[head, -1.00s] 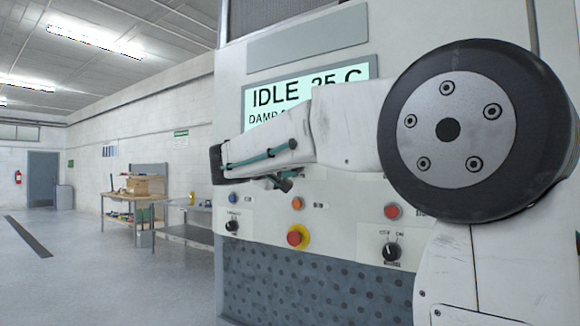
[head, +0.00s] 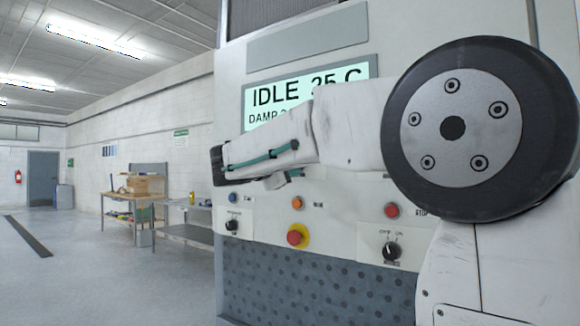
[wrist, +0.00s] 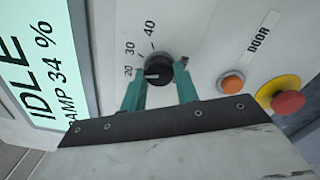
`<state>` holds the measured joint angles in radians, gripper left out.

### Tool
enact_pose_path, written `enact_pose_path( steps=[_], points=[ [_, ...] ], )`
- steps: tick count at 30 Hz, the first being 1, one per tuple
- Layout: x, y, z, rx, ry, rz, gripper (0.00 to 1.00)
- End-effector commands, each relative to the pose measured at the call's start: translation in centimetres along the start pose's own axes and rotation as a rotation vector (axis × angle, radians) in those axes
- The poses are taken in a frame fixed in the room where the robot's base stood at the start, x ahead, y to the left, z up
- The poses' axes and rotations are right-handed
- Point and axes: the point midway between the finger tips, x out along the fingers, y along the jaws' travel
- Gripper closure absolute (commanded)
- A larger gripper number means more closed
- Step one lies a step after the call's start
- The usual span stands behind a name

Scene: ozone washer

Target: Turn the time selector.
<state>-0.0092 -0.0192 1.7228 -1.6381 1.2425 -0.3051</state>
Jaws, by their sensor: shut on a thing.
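The time selector (wrist: 160,69) is a round black knob with a white pointer line, on the pale panel with the marks 20, 30 and 40 around it. Its pointer is toward the 20 mark. My gripper (wrist: 161,82) has its teal fingers on either side of the knob and is shut on it.
The display (head: 308,98) reads IDLE and 25 C. An orange button (wrist: 232,83) marked DOOR and a red emergency button (wrist: 288,101) on a yellow base stand right of the selector. More knobs and buttons line the panel below my arm.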

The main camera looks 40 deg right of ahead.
Motion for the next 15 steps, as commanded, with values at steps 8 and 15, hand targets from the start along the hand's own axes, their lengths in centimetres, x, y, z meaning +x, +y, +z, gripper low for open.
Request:
enact_pose_path(
  steps=[8,15],
  points=[
    [0.00,-0.09,-0.04,-0.053,0.001,0.000,0.93],
    [0.00,-0.09,-0.05,-0.057,0.001,0.000,0.93]
  ],
)
